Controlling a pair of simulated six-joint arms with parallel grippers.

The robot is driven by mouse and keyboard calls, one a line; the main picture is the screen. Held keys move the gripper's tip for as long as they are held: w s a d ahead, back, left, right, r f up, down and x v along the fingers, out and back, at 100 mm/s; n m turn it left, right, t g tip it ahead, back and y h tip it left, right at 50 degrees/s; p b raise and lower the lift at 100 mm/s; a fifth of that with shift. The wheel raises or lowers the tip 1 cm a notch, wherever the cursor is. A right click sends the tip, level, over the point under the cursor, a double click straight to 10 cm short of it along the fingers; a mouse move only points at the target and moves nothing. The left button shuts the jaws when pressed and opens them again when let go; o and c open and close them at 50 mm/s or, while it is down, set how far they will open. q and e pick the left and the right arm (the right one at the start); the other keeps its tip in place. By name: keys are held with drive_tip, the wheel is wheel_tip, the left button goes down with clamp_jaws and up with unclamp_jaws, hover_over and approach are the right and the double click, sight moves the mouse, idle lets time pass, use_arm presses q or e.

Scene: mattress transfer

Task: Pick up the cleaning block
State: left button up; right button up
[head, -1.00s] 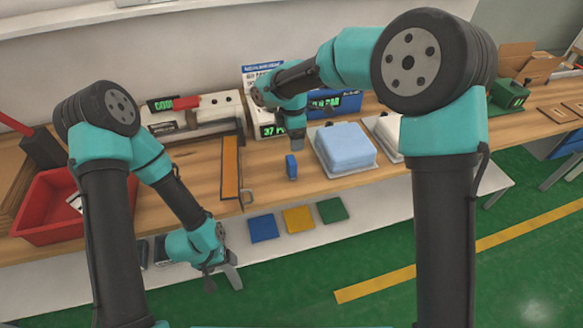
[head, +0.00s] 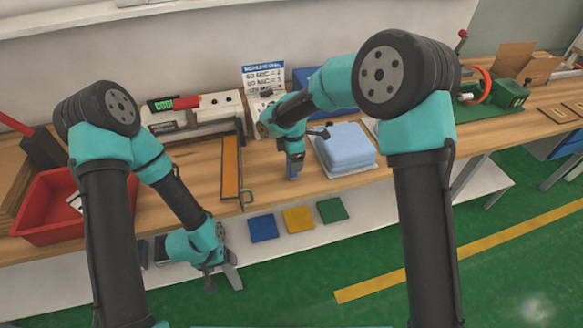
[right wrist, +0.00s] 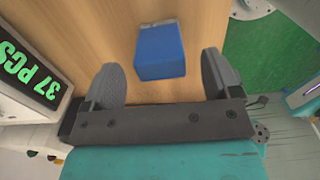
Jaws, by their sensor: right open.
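The blue cleaning block (right wrist: 160,48) stands on the wooden bench in the right wrist view, just ahead of and between my right gripper's fingers, with a gap on both sides. My right gripper (head: 293,167) is open and low over the bench in the head view, pointing down. It hides most or all of the block there. My left gripper (head: 222,280) hangs in front of the bench's front edge, its two fingers apart and empty.
A stack of light-blue pads (head: 346,147) lies close to the right of my right gripper. An orange strip (head: 231,167) lies to its left. A red bin (head: 40,222) is at far left. Blue, yellow and green squares (head: 298,219) lie on the lower shelf.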

wheel_tip(320, 180, down, 5)
idle(0.3)
idle(0.4)
drive_tip(key=c, duration=1.1)
drive_tip(key=shift+r, duration=0.1)
drive_tip(key=shift+r, duration=1.2)
drive_tip(key=s+r, duration=0.2)
drive_tip(key=s, duration=1.4)
drive_tip(key=shift+r, duration=0.25)
